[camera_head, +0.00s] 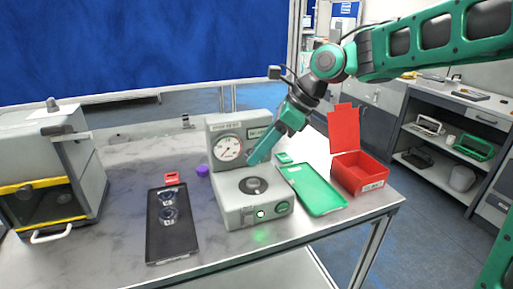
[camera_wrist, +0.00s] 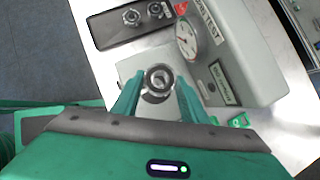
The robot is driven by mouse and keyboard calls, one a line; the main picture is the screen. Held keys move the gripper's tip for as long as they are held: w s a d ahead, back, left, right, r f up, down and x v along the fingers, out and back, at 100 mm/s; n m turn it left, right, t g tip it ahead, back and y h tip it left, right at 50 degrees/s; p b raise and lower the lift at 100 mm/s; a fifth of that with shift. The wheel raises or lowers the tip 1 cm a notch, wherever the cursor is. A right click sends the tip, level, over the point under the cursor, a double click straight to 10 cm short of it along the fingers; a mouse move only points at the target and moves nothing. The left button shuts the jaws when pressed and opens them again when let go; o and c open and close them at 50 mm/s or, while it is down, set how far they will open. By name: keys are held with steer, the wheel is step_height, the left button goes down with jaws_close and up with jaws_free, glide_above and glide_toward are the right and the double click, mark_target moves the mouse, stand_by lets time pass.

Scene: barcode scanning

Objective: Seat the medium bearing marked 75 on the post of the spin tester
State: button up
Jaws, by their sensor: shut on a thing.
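The spin tester (camera_head: 232,209) is a grey machine with a dial on its upright back. A dark round seat (camera_head: 253,187) is on top of its base; I cannot make out the post itself. My gripper (camera_wrist: 158,83) is shut on a metal ring bearing (camera_wrist: 158,79), held between the fingertips. In the wrist view the bearing appears over the tester's pale base and hides what is under it. No mark 75 is readable. In the head view my gripper (camera_head: 254,160) is just behind and above the seat, in front of the dial back; the bearing is not clear there.
A black tray (camera_head: 160,242) with two other bearings (camera_head: 169,206) lies left of the tester. A green tray (camera_head: 318,192) and a red open box (camera_head: 358,180) are at right. A grey cabinet with a yellow-edged window (camera_head: 80,165) stands at far left. A purple piece (camera_head: 202,170) lies behind.

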mark_target(253, 179)
steer(key=shift+a, duration=0.2)
steer(key=shift+f, duration=0.1)
steer(key=shift+f, duration=2.45)
steer(key=shift+s+f, duration=0.15)
steer(key=shift+f, duration=0.95)
stand_by(0.3)
steer(key=o, duration=1.3)
steer(key=shift+o, duration=0.7)
steer(key=shift+o, duration=1.1)
